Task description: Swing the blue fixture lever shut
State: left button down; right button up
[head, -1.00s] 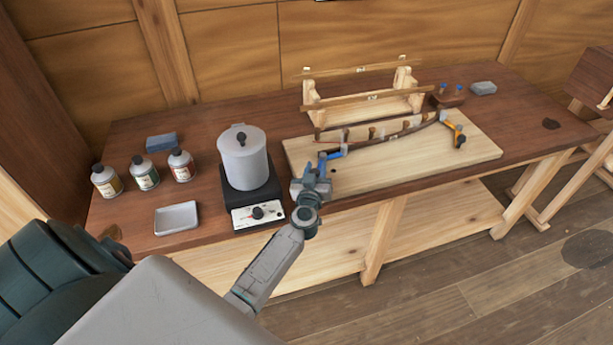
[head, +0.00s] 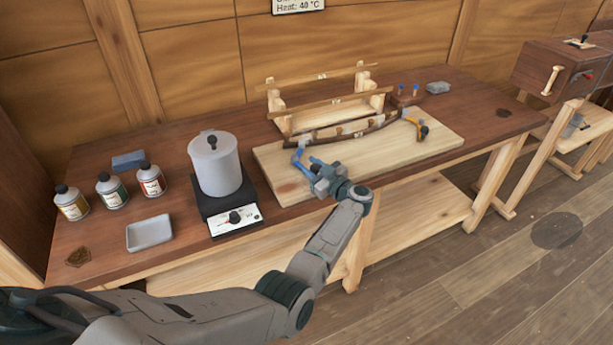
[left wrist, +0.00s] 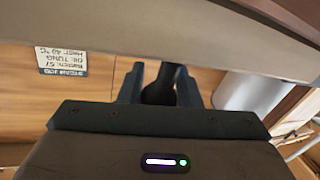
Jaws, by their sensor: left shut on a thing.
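The blue fixture lever (head: 298,158) is at the left end of a curved dark strip (head: 345,133) on the pale board (head: 400,158). My left gripper (head: 315,168) is at the near side of this lever, over the board's front left part. It is shut on the lever's dark grip, which shows between the two fingers in the left wrist view (left wrist: 160,88). The gripper hides part of the lever in the head view. A yellow lever (head: 412,122) with a dark grip is at the strip's right end. My right gripper is not in view.
A pot (head: 215,165) on a heater (head: 228,208) stands left of the board. A wooden rack (head: 283,122) stands behind it. Several bottles (head: 112,190) and a grey tray (head: 149,233) are at the bench's left. The board's front right is clear.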

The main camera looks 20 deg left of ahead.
pick_arm(q)
jog(key=shift+w+d+n+g+y+b, duration=0.3)
jog(key=shift+w+n+g+b, duration=0.2)
jog(key=shift+g+b, duration=0.25)
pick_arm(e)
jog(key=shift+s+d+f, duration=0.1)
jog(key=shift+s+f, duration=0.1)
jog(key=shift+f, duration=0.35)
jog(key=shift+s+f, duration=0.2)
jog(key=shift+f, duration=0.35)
pick_arm(q)
jog(key=shift+r, duration=0.1)
jog(key=c, duration=1.1)
grip_release()
jog(key=shift+a, duration=0.1)
jog(key=shift+o, duration=0.2)
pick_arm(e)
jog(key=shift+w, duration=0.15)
pick_arm(q)
jog(key=shift+s, duration=0.1)
